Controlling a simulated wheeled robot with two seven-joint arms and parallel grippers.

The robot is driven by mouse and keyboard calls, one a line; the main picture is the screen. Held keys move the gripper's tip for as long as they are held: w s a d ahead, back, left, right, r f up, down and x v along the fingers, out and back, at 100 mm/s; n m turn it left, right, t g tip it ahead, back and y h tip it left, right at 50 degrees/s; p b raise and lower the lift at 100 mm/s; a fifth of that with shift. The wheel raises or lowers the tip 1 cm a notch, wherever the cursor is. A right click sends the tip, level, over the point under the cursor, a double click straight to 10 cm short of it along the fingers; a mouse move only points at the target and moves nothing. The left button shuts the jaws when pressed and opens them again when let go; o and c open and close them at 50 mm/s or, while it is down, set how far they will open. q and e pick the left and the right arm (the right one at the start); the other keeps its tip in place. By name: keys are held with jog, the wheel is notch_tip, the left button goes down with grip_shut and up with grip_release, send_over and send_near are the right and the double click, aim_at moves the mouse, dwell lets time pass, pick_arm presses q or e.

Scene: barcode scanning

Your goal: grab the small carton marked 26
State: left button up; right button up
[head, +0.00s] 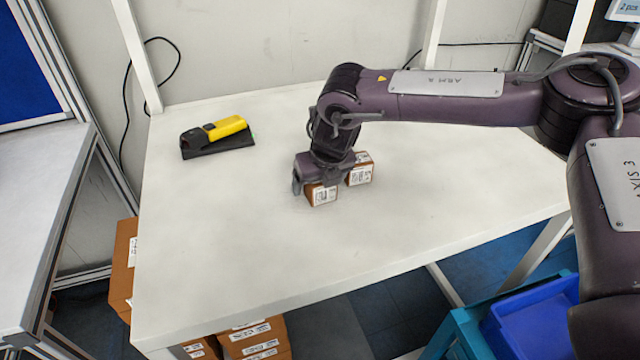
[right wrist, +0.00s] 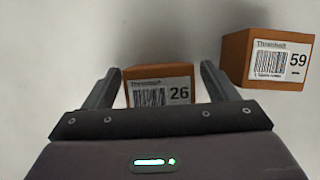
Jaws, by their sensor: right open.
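The small carton marked 26 (right wrist: 160,88) is brown with a white barcode label. In the right wrist view it sits between the two fingers of my right gripper (right wrist: 158,85), with a gap at each side. The right gripper is open around it. In the head view this carton (head: 321,195) stands on the white table, partly hidden by the right gripper (head: 315,188). A second carton marked 59 (right wrist: 268,58) stands just outside the right-hand finger; it also shows in the head view (head: 360,171). My left gripper is not in view.
A yellow and black scanner (head: 215,131) rests on a black pad (head: 228,145) at the table's back left. The white table (head: 230,230) is otherwise clear. A blue bin (head: 535,318) stands below at the right. Larger brown boxes (head: 255,340) are below the front edge.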

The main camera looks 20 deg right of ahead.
jog(key=shift+c, duration=0.4)
jog(key=c, duration=1)
jog(key=shift+c, duration=0.3)
jog(key=shift+r, duration=0.15)
